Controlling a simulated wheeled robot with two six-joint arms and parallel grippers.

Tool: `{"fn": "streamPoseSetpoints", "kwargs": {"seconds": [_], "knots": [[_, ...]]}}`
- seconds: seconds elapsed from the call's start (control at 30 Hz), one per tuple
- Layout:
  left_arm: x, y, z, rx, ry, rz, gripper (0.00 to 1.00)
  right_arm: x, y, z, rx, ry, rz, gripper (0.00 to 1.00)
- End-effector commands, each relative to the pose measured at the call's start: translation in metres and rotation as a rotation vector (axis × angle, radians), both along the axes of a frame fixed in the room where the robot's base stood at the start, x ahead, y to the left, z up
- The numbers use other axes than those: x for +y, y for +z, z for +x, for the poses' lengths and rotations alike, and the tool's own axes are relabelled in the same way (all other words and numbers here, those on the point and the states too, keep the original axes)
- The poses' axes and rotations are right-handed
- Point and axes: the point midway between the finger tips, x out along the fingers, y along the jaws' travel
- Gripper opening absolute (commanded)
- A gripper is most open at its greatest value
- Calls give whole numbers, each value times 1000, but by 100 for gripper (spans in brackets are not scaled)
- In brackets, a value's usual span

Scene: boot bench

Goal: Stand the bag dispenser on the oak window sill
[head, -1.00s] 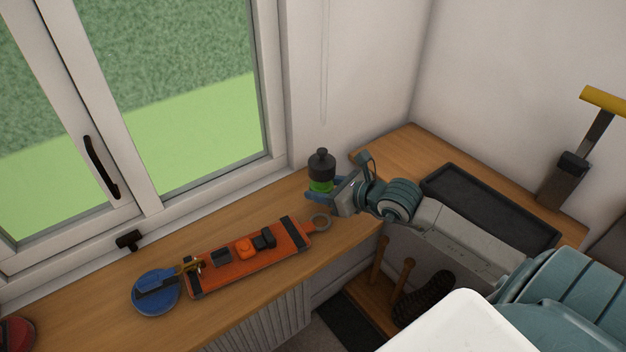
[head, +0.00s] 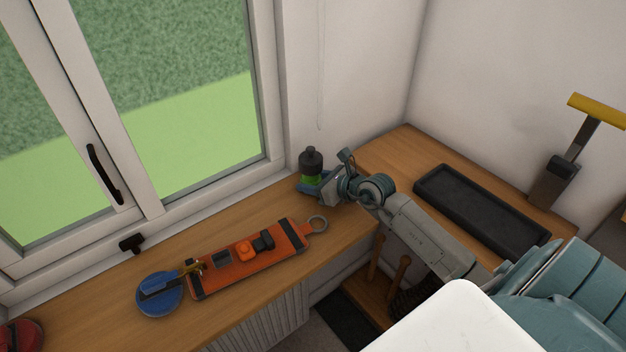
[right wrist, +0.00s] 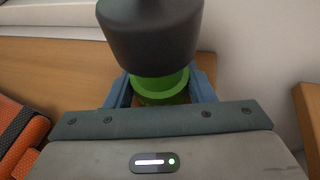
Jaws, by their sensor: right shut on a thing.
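The bag dispenser (head: 311,160) is a dark bottle-like thing with a black knob top and a green band. It is upright over the back of the oak window sill (head: 230,225), near the wall by the window's right end. My right gripper (head: 312,189) is shut on it from the right and front. In the right wrist view, the dispenser's dark top (right wrist: 150,30) rises between the blue fingers, which flank the green part. Its base is hidden, so I cannot tell whether it touches the sill. My left gripper is not in view.
An orange strap-like mat (head: 250,262) with small items lies on the sill, left of the dispenser, beside a blue disc-shaped holder (head: 160,296). A red item (head: 20,334) is at far left. A black tray (head: 480,208) lies on the bench at right.

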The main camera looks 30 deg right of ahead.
Motion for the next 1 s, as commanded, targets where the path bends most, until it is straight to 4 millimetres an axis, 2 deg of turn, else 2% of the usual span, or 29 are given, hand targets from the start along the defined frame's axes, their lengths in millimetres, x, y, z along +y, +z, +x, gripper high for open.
{"fn": "streamPoseSetpoints", "kwargs": {"seconds": [0.1, 0.13, 0.2, 0.23, 0.63, 1.0], "knots": [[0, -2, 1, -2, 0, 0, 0, 0, -3, 0, -1, 0, 0, 23], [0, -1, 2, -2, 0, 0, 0, 0, -2, 0, 0, 0, 0, 55], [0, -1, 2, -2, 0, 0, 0, 0, -2, 0, 0, 0, 0, 68], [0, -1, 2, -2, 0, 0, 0, 0, -2, 0, 0, 0, 0, 71], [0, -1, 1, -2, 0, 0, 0, -3, 2, -5, 0, -1, -4, 71], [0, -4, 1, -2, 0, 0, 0, -18, 21, -49, 3, 1, -7, 71]]}}
